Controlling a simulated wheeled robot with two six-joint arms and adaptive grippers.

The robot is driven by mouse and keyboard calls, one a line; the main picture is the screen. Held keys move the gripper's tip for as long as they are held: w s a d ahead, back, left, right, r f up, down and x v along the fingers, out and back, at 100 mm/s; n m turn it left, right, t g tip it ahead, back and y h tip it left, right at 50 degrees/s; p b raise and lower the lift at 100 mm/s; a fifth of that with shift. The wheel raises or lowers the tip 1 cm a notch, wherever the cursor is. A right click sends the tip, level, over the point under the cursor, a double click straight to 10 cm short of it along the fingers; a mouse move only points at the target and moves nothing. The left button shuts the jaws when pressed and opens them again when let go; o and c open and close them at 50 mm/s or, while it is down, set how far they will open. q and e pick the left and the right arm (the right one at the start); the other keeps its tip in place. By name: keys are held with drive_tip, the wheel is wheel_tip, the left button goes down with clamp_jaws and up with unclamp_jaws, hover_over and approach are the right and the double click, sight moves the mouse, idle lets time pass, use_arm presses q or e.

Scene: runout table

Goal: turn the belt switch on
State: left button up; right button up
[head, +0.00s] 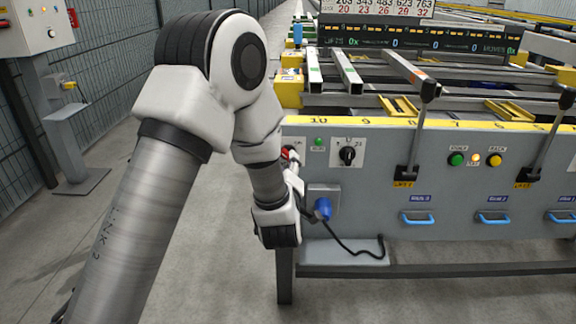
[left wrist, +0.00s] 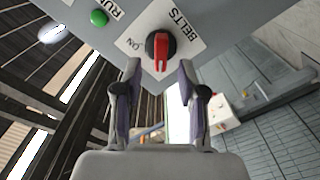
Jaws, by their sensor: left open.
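The belt switch (left wrist: 161,44), a round black dial with a red handle, sits on a white plate lettered BELTS and ON in the left wrist view. Its handle points toward my gripper, down in that picture. In the head view only a bit of red (head: 288,153) shows beside my arm. My left gripper (left wrist: 160,78) is open, its two fingertips to either side of the handle's end. I cannot tell whether they touch it. In the head view my wrist hides most of the left gripper (head: 292,165). My right gripper is not in view.
A green lamp (head: 318,142) and a black rotary knob (head: 347,155) are right of the switch. Below are a blue plug (head: 323,208) and a hanging black cable. Levers (head: 417,130) and blue handles (head: 417,218) line the panel. Floor at left is clear up to a post (head: 70,135).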

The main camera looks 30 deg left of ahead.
use_arm(q)
drive_tip(key=x, duration=0.3)
drive_tip(key=shift+w+a, duration=0.1)
drive_tip(key=shift+w, duration=0.1)
clamp_jaws()
drive_tip(key=m+p, duration=0.5)
drive_tip(key=m, duration=0.1)
drive_tip(key=m+p, duration=0.5)
drive_tip(key=m, duration=0.1)
drive_tip(key=m+p, duration=0.5)
drive_tip(key=m, duration=0.1)
drive_tip(key=shift+w+d, duration=0.15)
drive_tip(key=shift+d, duration=0.1)
idle(0.5)
